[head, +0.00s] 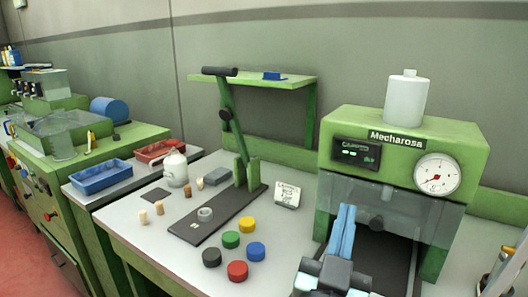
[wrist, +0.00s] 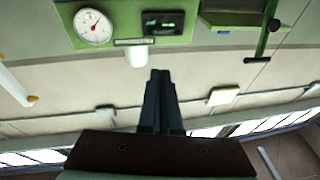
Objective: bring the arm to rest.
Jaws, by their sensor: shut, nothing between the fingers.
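My gripper (head: 347,208) is shut and empty, its two blue fingers side by side and pointing up in front of the green Mecharosa machine (head: 410,140). In the wrist view my gripper (wrist: 160,75) shows as two dark fingers pressed together, with nothing between them. That view is turned over, with the machine's gauge (wrist: 93,25) and the wall beyond the fingers. Cork stoppers (head: 160,208) stand on the grey bench to the left, well apart from my gripper.
A green lever press (head: 226,110) stands on a dark base left of my gripper. Coloured caps, among them a red cap (head: 237,270) and a yellow cap (head: 246,224), lie on the bench. A blue tray (head: 100,178) and a red tray (head: 155,150) sit further left.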

